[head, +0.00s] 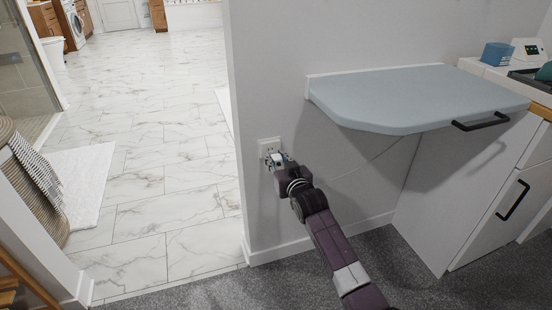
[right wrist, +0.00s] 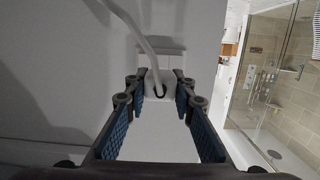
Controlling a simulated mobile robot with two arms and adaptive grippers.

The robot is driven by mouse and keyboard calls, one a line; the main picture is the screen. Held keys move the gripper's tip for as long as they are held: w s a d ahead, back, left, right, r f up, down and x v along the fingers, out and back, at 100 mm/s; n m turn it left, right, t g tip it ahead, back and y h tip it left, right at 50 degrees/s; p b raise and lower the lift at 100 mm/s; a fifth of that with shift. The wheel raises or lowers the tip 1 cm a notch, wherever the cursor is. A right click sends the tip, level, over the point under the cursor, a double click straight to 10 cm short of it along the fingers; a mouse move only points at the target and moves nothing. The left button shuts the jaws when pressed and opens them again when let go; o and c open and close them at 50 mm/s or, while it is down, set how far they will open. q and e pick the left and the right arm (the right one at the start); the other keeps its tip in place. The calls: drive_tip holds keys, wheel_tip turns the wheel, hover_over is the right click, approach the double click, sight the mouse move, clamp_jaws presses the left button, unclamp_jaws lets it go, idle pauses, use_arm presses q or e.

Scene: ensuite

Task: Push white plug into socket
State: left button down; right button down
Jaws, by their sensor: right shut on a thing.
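The white socket plate (head: 267,145) is on the wall left of the blue-grey shelf. My right gripper (head: 275,161) is close in front of the plate, with its arm coming up from the bottom. In the right wrist view the fingertips (right wrist: 160,90) are shut on the white plug (right wrist: 159,78), which has a white cable (right wrist: 132,24) running up and left from it. The socket plate (right wrist: 168,58) shows just behind the plug. The contact between plug and socket is hidden, so I cannot tell if the prongs are in. My left gripper is not in view.
The blue-grey shelf (head: 410,95) sticks out from the wall right of my arm. A white cabinet (head: 445,195) stands below and beside it. The wall ends at a corner (head: 236,150) left of the socket, with open marble floor (head: 150,190) beyond.

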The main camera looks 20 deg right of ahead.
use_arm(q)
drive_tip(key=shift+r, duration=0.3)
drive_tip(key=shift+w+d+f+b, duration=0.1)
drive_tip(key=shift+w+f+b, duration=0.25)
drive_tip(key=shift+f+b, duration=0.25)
use_arm(e)
drive_tip(key=shift+w+a, duration=0.1)
drive_tip(key=shift+w, duration=1.05)
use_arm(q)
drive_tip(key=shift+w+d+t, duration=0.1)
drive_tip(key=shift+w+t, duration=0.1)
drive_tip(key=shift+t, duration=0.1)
use_arm(e)
drive_tip(key=shift+r, duration=0.15)
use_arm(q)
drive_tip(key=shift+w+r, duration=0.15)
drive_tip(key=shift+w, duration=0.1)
use_arm(e)
drive_tip(key=shift+w+r, duration=0.1)
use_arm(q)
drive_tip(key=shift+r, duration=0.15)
